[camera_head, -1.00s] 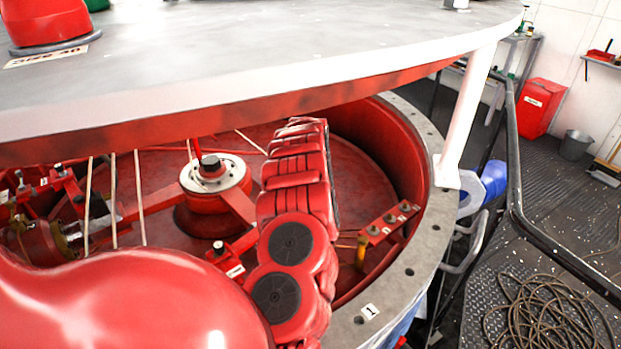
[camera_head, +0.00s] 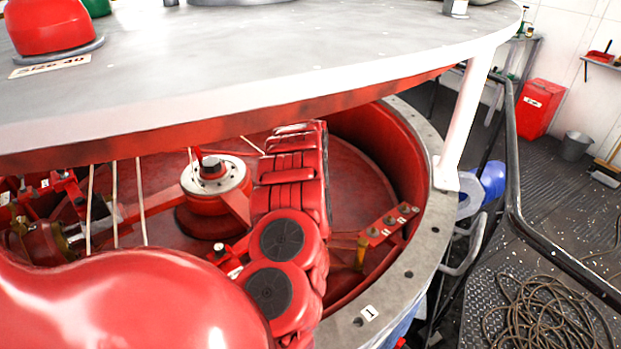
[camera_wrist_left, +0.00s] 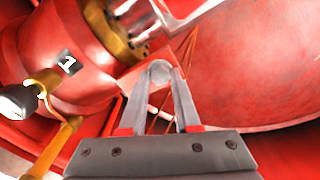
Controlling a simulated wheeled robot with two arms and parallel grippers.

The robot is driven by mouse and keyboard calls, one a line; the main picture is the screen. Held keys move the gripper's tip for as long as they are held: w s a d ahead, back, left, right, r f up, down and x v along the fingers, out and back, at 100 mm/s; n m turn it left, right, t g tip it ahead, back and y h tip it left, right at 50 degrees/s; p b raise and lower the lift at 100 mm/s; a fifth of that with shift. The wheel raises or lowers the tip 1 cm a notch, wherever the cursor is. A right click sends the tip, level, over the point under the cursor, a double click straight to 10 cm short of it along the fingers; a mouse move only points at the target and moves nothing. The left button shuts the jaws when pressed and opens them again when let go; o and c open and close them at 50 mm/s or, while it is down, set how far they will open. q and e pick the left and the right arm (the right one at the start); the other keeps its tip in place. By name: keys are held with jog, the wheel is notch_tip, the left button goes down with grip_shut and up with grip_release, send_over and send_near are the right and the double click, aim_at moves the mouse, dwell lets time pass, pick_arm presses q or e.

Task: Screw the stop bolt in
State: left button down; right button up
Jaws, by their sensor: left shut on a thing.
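In the left wrist view, the two grey fingers of my left gripper (camera_wrist_left: 161,100) are closed around a round pale-grey piece (camera_wrist_left: 160,72), which looks like the end of the stop bolt. The piece lies against a red block, and its far side is hidden, so I cannot tell how deep it sits. In the head view my red left arm reaches into the red drum (camera_head: 385,150), and its wrist hides the gripper and the bolt. My right gripper is in neither view.
A grey round tabletop (camera_head: 300,60) overhangs the drum close above my arm. A white post (camera_head: 462,125) stands on the rim. A red hub (camera_head: 215,178) and a red bracket with a brass pin (camera_head: 361,250) flank the arm. Coiled cable (camera_head: 545,310) lies outside.

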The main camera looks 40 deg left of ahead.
pick_arm(q)
jog(key=c, duration=0.8)
grip_release()
jog(key=shift+w+r, duration=0.1)
jog(key=shift+r, duration=0.1)
jog(key=shift+o, duration=0.9)
jog(key=shift+f, duration=0.1)
notch_tip(320, 180, up, 8)
jog(key=p, duration=0.4)
jog(key=shift+f, duration=0.25)
notch_tip(320, 180, up, 10)
jog(key=shift+f, duration=0.1)
